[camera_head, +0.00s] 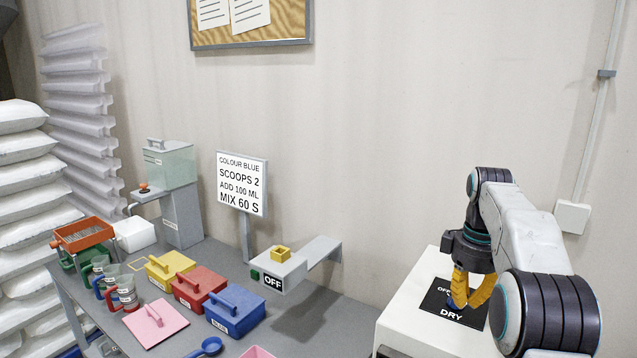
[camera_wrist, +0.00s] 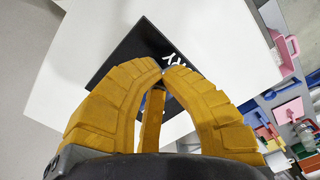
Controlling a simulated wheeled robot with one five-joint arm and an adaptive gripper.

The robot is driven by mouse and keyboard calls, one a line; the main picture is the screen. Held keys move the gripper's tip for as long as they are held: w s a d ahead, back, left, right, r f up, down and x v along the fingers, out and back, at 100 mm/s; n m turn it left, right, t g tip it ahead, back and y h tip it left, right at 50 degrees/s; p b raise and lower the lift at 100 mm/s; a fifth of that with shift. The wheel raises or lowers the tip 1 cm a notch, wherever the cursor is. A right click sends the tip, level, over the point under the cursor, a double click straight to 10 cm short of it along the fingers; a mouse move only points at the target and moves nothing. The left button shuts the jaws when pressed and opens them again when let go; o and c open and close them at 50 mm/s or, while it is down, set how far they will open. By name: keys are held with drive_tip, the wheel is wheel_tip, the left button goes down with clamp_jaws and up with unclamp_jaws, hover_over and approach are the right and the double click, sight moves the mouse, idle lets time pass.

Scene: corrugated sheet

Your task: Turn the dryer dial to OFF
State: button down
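The white dryer (camera_head: 410,325) stands at the lower right, with a black dial panel (camera_head: 437,302) on its top. The panel reads DRY at its near edge and has a partly covered OFF label at its left. My gripper (camera_head: 464,304) points down over this panel, with its yellow fingertips close together. A small blue patch shows beside the fingertips, but the dial itself is mostly hidden, so its setting cannot be read. In the wrist view, the fingertips (camera_wrist: 162,68) almost meet over the black panel (camera_wrist: 130,55). I cannot tell whether the dial is between them.
A grey unit with an OFF display (camera_head: 272,282) stands left of the dryer. A sign (camera_head: 242,184) stands behind. The wall above the dryer is clear.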

drive_tip(key=shift+w+f+p, duration=0.2)
drive_tip(key=shift+w+p, duration=0.05)
drive_tip(key=shift+p, duration=0.15)
idle(0.7)
drive_tip(key=shift+d+r, duration=0.1)
drive_tip(key=shift+w+d, duration=0.1)
drive_tip(key=shift+d, duration=0.1)
drive_tip(key=shift+w+d, duration=0.1)
drive_tip(key=shift+d, duration=0.35)
idle(0.4)
drive_tip(key=shift+s+d, duration=0.1)
drive_tip(key=shift+s, duration=0.1)
drive_tip(key=shift+w+d+r, duration=0.1)
drive_tip(key=shift+d+r, duration=0.05)
drive_tip(key=shift+r, duration=2.9)
